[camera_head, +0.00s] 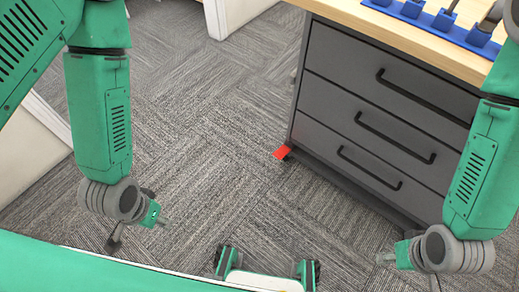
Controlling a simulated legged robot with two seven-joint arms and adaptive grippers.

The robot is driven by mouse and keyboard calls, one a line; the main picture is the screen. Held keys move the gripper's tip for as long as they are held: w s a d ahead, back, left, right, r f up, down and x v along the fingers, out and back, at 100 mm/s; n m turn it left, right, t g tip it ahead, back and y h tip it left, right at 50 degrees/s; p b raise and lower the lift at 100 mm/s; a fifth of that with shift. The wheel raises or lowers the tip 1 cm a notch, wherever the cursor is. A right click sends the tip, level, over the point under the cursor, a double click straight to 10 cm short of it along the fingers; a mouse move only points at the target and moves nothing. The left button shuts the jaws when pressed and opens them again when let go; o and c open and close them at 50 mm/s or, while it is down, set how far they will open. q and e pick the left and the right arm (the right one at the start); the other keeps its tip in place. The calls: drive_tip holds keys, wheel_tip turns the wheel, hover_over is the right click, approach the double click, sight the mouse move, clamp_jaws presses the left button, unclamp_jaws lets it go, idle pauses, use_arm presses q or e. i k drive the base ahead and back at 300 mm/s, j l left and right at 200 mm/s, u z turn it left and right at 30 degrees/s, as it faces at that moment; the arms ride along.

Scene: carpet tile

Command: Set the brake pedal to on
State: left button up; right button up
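The brake pedal (282,153) is a small red tab low at the front left corner of the grey drawer cabinet, close to the carpet. Its tilt is hard to judge at this size. My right gripper (408,271) is at the lower right, in front of the cabinet, with its fingers spread and nothing between them. My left gripper (138,234) is at the lower left over the carpet, its fingers seeming apart and empty. Both grippers are well away from the pedal.
The grey drawer cabinet (322,85) has three drawers with black handles under a wooden top (408,38). A blue rack (432,22) stands on top. Pale panels (30,155) border the left side. The carpet (215,125) between my arms and the pedal is clear.

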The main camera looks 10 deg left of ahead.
sight(280, 154)
drive_tip(key=i+j+z, duration=0.2)
drive_tip(key=z, duration=0.25)
drive_tip(key=i+j+z, duration=0.15)
drive_tip(key=z, duration=0.35)
drive_tip(key=i+j+z, duration=0.1)
drive_tip(key=j+z, duration=0.35)
